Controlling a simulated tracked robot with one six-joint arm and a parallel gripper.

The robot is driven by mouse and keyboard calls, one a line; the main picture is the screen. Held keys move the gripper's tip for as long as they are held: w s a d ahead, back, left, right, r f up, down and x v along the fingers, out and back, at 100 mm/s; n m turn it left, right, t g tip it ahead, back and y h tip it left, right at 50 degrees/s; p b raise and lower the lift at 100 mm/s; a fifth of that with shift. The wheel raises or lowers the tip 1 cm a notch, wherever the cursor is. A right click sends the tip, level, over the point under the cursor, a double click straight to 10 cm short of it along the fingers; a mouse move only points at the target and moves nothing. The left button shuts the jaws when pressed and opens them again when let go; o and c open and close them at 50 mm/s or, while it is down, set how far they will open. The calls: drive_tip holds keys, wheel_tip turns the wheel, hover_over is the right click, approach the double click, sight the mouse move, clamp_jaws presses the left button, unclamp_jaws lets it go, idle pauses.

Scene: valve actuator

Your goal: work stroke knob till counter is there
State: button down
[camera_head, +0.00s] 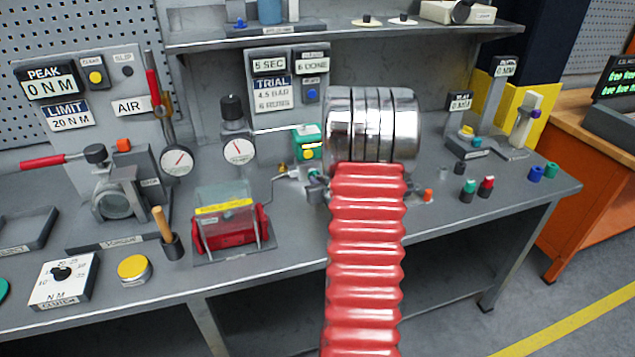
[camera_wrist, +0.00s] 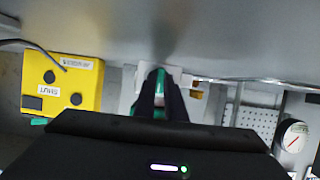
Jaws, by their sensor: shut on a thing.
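My gripper (camera_wrist: 158,98) shows in the wrist view as dark fingers with green pads, closed together on a small thing between them. This is most likely the stroke knob, but the fingers hide nearly all of it. The trial sign (camera_head: 272,92) reads about 4.5 bar, with a small second line.
A green block with a yellow button (camera_head: 308,148) stands just left of my wrist. A gauge (camera_head: 238,150) and a red device under a clear guard (camera_head: 228,222) stand farther left. A yellow box (camera_wrist: 62,84) marked "SHUT" shows in the wrist view. The shelf (camera_head: 350,38) overhangs behind.

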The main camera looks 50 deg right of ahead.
drive_tip(key=c, duration=1.8)
unclamp_jaws()
drive_tip(key=v, duration=1.3)
drive_tip(key=shift+s+a+r, duration=0.1)
drive_tip(key=shift+s+a, duration=0.1)
drive_tip(key=shift+s, duration=0.15)
